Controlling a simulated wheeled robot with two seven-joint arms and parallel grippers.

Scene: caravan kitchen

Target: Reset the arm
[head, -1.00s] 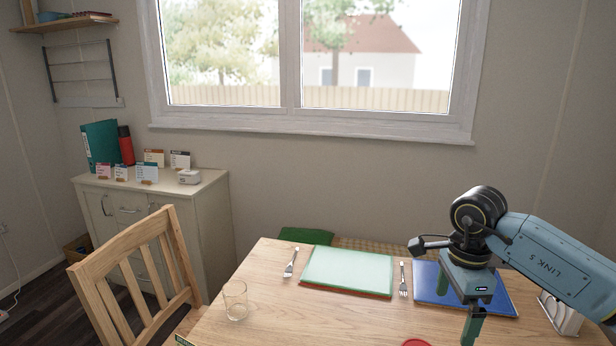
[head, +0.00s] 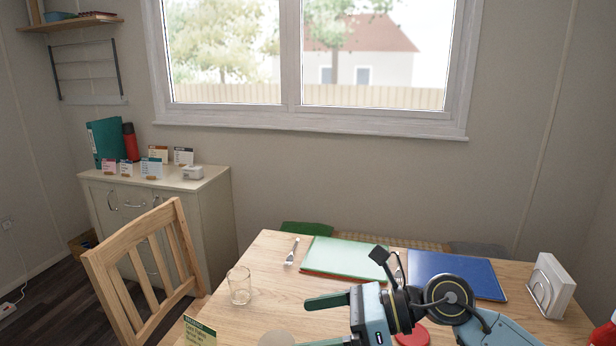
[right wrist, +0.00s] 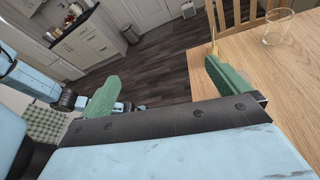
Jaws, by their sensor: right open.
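My right gripper (head: 318,321) is over the front of the wooden table in the head view, its green fingers pointing left. In the right wrist view its two fingers (right wrist: 162,88) stand wide apart with nothing between them but a view of the dark floor. It is open and empty. My left gripper does not show in the head view, and I cannot make it out in the right wrist view.
The table (head: 272,262) holds a glass (head: 240,286), a green board (head: 345,257), a blue board (head: 455,273), a fork (head: 291,252) and a white holder (head: 551,287). A red round item (head: 412,337) lies near my right wrist. A wooden chair (head: 135,262) stands at left.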

